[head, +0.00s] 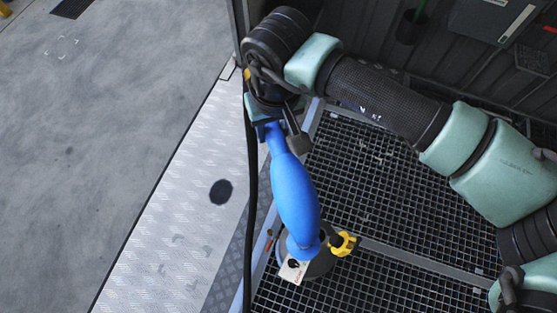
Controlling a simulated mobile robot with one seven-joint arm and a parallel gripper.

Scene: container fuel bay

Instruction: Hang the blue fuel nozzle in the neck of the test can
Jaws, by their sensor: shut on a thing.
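The blue fuel nozzle (294,190) hangs nearly upright below my gripper (273,130) in the head view, leaning slightly so its lower end is to the right. My gripper is shut on its upper end. The nozzle's lower end overlaps the dark grey test can (322,266), which stands on the grating. The can's neck is hidden behind the nozzle, so I cannot tell whether the spout is in it or above it. A yellow cap (343,243) shows at the can's right side. A white tag (293,270) shows at the nozzle's lower end.
A black hose (251,200) runs down just left of the nozzle. Dark floor grating (400,200) surrounds the can. A metal tread-plate sill (180,220) with a dark round spot lies left, with open concrete floor (100,120) beyond. A dark corrugated wall (450,60) stands behind.

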